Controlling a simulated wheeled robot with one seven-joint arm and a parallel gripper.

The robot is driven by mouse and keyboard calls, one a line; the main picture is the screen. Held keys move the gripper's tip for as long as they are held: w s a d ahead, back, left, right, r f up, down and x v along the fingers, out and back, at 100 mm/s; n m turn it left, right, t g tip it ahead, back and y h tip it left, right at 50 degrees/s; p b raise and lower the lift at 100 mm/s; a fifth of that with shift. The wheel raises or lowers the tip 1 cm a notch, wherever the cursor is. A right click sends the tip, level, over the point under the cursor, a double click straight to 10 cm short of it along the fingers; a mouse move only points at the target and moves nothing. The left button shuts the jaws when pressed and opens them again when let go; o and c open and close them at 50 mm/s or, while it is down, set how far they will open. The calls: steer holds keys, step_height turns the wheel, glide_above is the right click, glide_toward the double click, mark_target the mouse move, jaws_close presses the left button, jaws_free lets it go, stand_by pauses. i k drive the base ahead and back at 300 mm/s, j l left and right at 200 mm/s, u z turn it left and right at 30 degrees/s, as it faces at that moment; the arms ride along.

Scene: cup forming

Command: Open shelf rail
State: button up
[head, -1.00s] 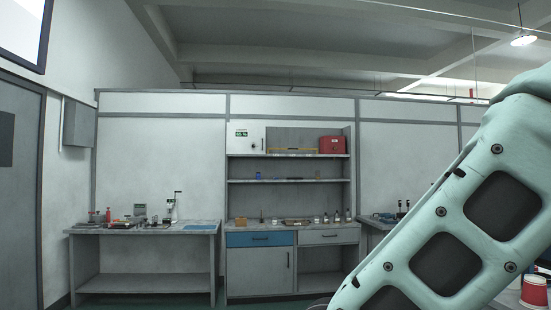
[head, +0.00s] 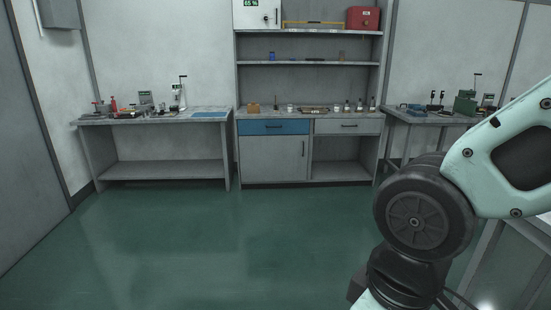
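A tall grey shelf unit (head: 308,68) stands against the back wall in the head view, with open shelves above and a worktop below. A yellow rail (head: 313,23) runs along its top shelf, between a white box with a green label (head: 257,14) and a red case (head: 363,18). Below the worktop are a blue drawer (head: 274,128), a grey drawer (head: 348,127), a shut door (head: 274,159) and an open compartment. Part of my arm fills the right side. My gripper is not clearly visible.
A grey bench with tools (head: 155,117) stands left of the unit, and another bench with equipment (head: 430,115) stands right. Small bottles and items line the worktop. The green floor (head: 220,245) in front of the unit is clear. A table edge shows at far right.

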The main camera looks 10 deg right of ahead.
mark_target(284, 22)
steer(key=i+l+z, duration=0.1)
steer(key=i+z, duration=0.35)
steer(key=i, duration=3.4)
steer(key=i+u, duration=0.2)
steer(key=i, duration=0.35)
steer(key=i+l+u, duration=0.15)
steer(key=i, duration=0.35)
